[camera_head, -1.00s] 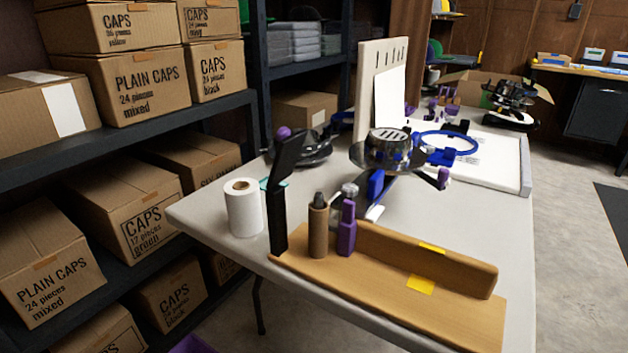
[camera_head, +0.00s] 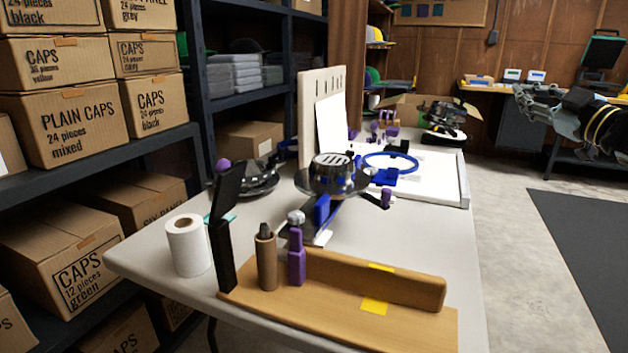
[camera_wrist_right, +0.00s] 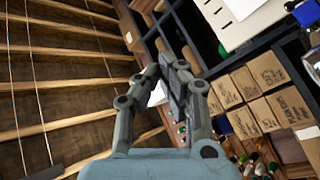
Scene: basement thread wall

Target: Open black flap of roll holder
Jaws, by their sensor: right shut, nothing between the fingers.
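The roll holder appears to be the black upright piece (camera_head: 222,258) at the left end of a wooden stand on the table. Its black flap (camera_head: 229,183) stands up from the top, tilted to the right. A white roll (camera_head: 187,246) stands on the table just left of it. My right gripper (camera_head: 522,98) is at the far right of the head view, shut and empty, far from the holder. In the right wrist view its fingers (camera_wrist_right: 168,75) show against the ceiling and shelves. My left gripper is not in view.
The wooden stand (camera_head: 340,300) also holds a brown bottle (camera_head: 266,262) and a purple one (camera_head: 297,258). A metal cap press (camera_head: 330,178) and a pegboard panel (camera_head: 307,120) stand behind. Shelves of boxes (camera_head: 88,133) line the left.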

